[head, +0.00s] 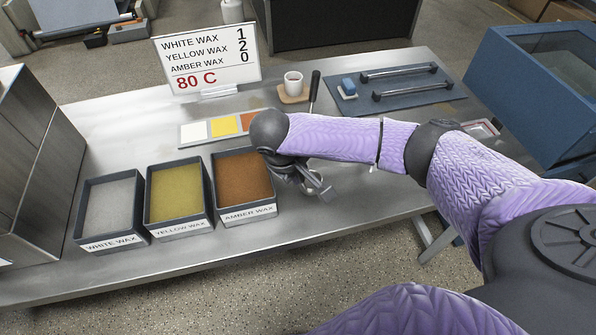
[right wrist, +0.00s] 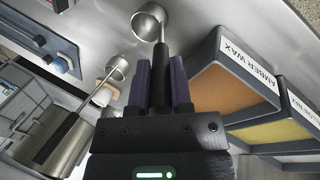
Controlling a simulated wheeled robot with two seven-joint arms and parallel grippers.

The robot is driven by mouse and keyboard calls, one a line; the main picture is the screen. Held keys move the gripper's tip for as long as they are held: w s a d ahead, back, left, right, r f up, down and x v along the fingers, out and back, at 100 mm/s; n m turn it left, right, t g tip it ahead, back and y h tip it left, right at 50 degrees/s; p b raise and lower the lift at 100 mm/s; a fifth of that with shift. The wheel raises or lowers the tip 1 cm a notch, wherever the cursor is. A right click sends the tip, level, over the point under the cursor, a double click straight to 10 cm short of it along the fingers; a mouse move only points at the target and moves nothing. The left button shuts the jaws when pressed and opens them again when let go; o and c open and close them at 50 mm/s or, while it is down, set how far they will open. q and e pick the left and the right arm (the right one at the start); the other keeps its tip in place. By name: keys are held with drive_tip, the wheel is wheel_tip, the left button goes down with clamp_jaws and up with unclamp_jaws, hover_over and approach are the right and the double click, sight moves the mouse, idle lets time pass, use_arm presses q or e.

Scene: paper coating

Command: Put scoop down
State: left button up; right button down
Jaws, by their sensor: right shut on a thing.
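My right gripper (head: 307,179) is over the front part of the steel table, just right of the amber wax tray (head: 243,177). It is shut on a metal scoop (head: 325,194), partly hidden by the gripper and arm in the head view. In the right wrist view, the scoop's round cup (right wrist: 149,24) sticks out beyond the fingers (right wrist: 160,62), with its handle between them. Whether the cup touches the table is not clear. A second scoop (head: 315,88) with a black handle is behind my forearm; its cup (right wrist: 118,68) shows in the right wrist view. My left gripper is out of view.
Yellow wax (head: 178,190) and white wax (head: 110,205) trays stand to the left. Behind are color swatches (head: 223,125), a wax sign (head: 206,60), a white cup (head: 293,83) and a blue board (head: 405,92) with handles. Bare table (head: 375,195) lies right of the gripper.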

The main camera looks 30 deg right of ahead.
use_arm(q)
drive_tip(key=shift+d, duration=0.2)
use_arm(e)
drive_tip(key=shift+f, duration=0.1)
drive_tip(key=c, duration=0.5)
unclamp_jaws()
drive_tip(key=shift+c, duration=0.2)
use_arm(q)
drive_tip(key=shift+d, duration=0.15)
use_arm(e)
drive_tip(key=shift+r, duration=0.25)
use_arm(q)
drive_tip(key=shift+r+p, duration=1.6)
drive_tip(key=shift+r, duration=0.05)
use_arm(e)
drive_tip(key=v, duration=1.1)
drive_tip(key=shift+a+r, duration=0.15)
drive_tip(key=shift+r, duration=0.2)
